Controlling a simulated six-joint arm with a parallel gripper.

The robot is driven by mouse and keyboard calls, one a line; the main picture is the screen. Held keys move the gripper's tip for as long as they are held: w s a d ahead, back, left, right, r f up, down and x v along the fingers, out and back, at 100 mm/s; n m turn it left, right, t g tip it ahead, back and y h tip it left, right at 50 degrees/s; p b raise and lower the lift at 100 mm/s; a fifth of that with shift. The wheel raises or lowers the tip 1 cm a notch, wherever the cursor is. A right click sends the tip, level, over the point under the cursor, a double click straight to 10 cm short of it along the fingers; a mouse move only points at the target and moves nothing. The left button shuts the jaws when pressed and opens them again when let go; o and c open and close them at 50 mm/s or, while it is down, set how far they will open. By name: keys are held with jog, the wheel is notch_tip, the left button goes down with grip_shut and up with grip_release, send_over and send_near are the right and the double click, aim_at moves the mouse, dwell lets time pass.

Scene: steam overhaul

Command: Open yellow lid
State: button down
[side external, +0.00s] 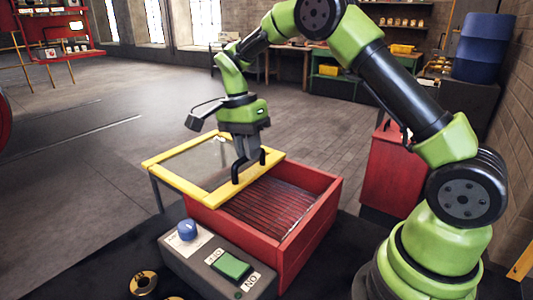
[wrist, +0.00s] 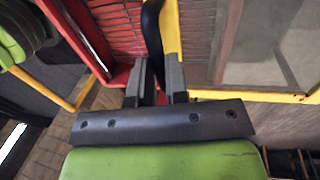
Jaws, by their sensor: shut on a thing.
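The yellow lid (side external: 180,187) is a yellow frame around a clear pane. It sits off to the left of the red box (side external: 318,200), and much of the box's dark ribbed inside is uncovered. A black handle (side external: 236,173) stands on the lid's right edge. My gripper (side external: 247,156) is over that edge and shut on the handle. In the wrist view, the handle (wrist: 152,30) runs down between the fingers of my gripper (wrist: 160,80), beside the yellow frame (wrist: 171,30). The fingertips' exact contact is partly hidden.
A grey control box (side external: 215,262) with a blue knob (side external: 187,230) and a green button (side external: 231,266) stands at the box's front. A brass ring (side external: 143,283) lies on the dark table at front left. A red cabinet (side external: 393,170) stands behind right. Open floor lies beyond the lid.

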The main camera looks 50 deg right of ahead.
jog(key=shift+w, duration=1.45)
jog(key=c, duration=1.1)
grip_release()
jog(key=shift+r, duration=0.1)
jog(key=shift+w+r, duration=0.25)
jog(key=shift+r, duration=0.95)
jog(key=shift+w+r, duration=0.2)
jog(key=shift+r, duration=0.95)
jog(key=shift+w+r, duration=0.25)
jog(key=shift+r, duration=0.95)
